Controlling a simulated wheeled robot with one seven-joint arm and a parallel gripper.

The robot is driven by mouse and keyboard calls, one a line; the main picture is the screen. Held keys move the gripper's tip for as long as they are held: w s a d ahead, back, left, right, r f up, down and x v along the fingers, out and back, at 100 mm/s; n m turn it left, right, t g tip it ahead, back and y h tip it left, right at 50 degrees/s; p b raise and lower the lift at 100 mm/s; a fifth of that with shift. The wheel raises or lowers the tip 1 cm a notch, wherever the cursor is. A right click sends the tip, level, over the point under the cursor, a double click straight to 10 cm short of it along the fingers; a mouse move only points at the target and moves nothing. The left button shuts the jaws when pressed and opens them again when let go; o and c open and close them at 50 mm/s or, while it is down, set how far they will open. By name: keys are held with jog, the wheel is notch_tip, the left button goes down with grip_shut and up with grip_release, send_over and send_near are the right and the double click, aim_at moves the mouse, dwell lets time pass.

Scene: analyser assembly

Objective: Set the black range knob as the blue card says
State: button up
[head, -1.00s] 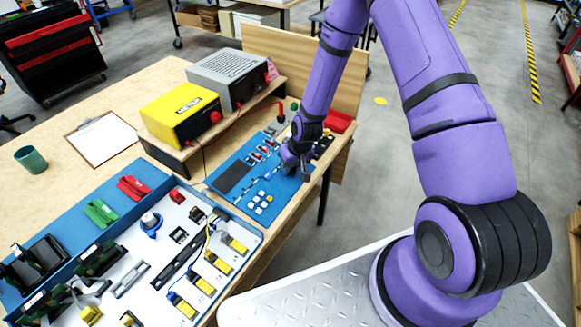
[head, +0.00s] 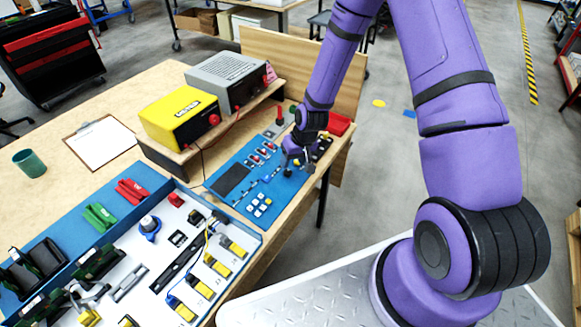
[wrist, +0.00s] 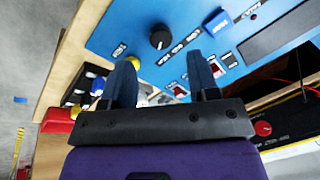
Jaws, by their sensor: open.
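A round black knob (wrist: 160,39) with a light mark on it stands on the blue panel (wrist: 115,30) in the wrist view. Small printed labels lie near it. Where its mark points is too small to tell. My gripper (wrist: 160,62) is open and empty; its two dark fingers are spread on either side of the knob's line, with the knob just beyond the tips. In the head view my gripper (head: 297,166) hangs low over the right part of the panel (head: 285,192) and hides the knob. I cannot make out a readable blue card.
Small switches (head: 257,158) and white buttons (head: 259,204) sit on the panel. A yellow box (head: 180,116) and a grey box (head: 228,82) stand on a shelf behind. A red bin (head: 339,124) is at the far right. An open parts case (head: 150,283) lies in front.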

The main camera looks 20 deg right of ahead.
jog(key=shift+v, duration=2.8)
jog(key=s+d+r+t+h, duration=0.1)
jog(key=s+r, duration=0.3)
jog(key=r, duration=0.9)
jog(key=s+d+r+t+h, duration=0.15)
jog(key=s+r, duration=0.25)
jog(key=r, duration=1)
jog(key=s+r, duration=0.6)
jog(key=s, duration=0.4)
jog(key=s+d+r, duration=0.1)
jog(key=s+r, duration=0.6)
jog(key=s, duration=0.2)
jog(key=shift+s+d+m+t, duration=0.3)
jog(key=shift+s+t, duration=0.05)
jog(key=shift+t, duration=0.1)
jog(key=shift+r, duration=0.15)
